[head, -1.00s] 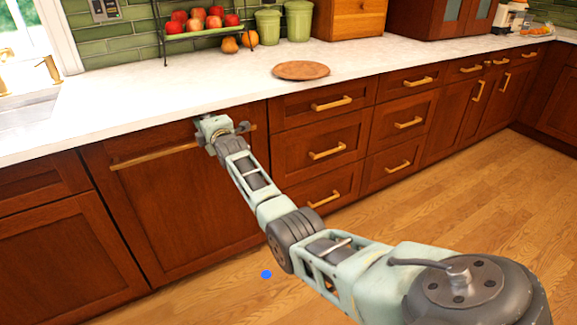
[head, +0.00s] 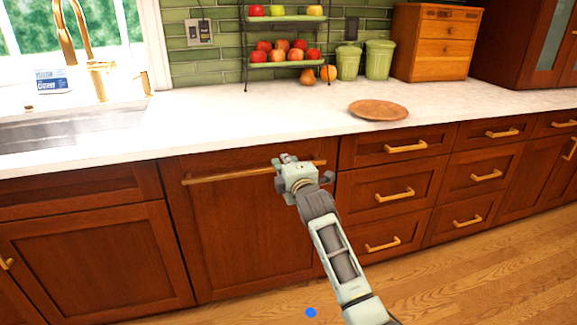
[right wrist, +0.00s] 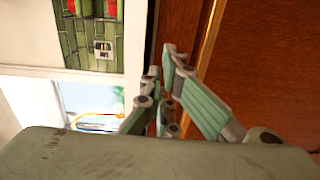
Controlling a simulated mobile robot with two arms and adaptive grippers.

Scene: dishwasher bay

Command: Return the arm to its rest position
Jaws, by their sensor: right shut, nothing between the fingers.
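My right arm reaches in from the lower right of the head view. Its gripper (head: 285,161) is at the upper edge of the wood-fronted dishwasher door (head: 235,235), by the right part of its long brass handle (head: 215,177). I cannot tell whether it touches the handle. In the right wrist view the fingers (right wrist: 160,70) are drawn together with nothing between them, close to the brown wooden front (right wrist: 265,70). The door is closed. My left gripper does not show.
The white counter (head: 240,132) runs above the cabinets. A round wooden plate (head: 379,110) lies on it. A sink (head: 70,128) with a brass faucet is at the left. A fruit rack (head: 285,58), green canisters (head: 379,60) and a wooden box (head: 434,42) stand behind. The floor (head: 480,270) looks clear.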

